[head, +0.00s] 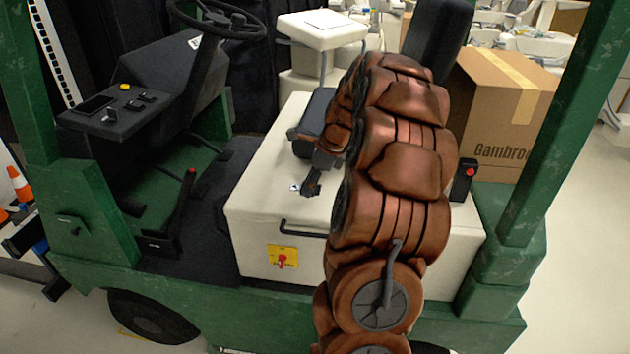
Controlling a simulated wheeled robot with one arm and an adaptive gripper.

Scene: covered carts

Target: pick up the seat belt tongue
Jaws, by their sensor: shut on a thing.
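My gripper (311,187) is at the left part of the cream seat base of the green cart, its dark fingers pointing down and shut on the seat belt tongue (295,187). The tongue shows only as a small pale piece at the left of the fingers, close to the cream top. The fingers hide the rest of it. I cannot tell whether it touches the surface. My copper arm covers the middle of the seat base.
The cream seat base (258,190) has a black handle in front. A black buckle with a red button (467,170) stands at its right. A steering wheel (222,18) is at the upper left. Green posts (560,110) flank the cart. A cardboard box (495,115) is behind.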

